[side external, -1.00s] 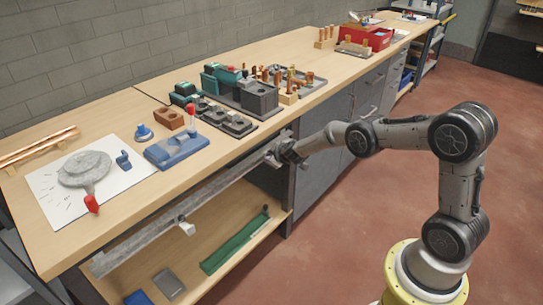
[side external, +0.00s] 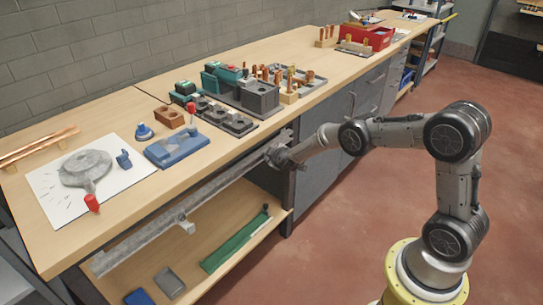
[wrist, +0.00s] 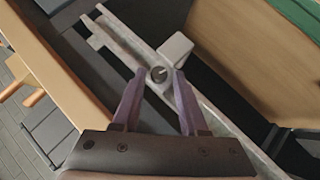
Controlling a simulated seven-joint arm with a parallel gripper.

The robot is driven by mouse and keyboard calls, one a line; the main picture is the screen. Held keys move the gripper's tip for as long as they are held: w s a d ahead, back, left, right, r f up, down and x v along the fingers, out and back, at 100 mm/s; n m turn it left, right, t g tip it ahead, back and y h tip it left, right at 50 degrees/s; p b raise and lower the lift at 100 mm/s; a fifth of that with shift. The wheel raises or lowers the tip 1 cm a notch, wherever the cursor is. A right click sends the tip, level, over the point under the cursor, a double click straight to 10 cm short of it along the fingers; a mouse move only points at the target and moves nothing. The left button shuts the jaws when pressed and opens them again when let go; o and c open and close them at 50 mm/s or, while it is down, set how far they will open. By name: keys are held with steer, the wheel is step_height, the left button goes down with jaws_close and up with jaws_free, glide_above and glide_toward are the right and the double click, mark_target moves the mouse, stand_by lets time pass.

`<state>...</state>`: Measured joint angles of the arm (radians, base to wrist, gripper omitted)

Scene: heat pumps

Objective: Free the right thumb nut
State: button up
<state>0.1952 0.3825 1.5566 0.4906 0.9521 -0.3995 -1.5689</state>
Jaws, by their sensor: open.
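In the wrist view, my gripper (wrist: 160,78) is open, with one purple finger on each side of the nut. A gap shows on both sides, and I cannot tell how far down the fingers reach. A pale grey block (wrist: 175,48) sits beside the nut. In the side view, my gripper (side external: 274,157) is at the rail's right end and hides the nut. A bracket (side external: 187,226) hangs farther left along the rail.
The bench top (side external: 115,215) is above the rail, with a blue fixture (side external: 178,149) and dark blocks near its front edge. A lower shelf (side external: 185,262) below holds a green strip (side external: 236,243). Open floor lies around my arm.

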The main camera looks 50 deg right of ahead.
steer(key=v, duration=0.5)
steer(key=shift+r, duration=0.1)
stand_by(0.3)
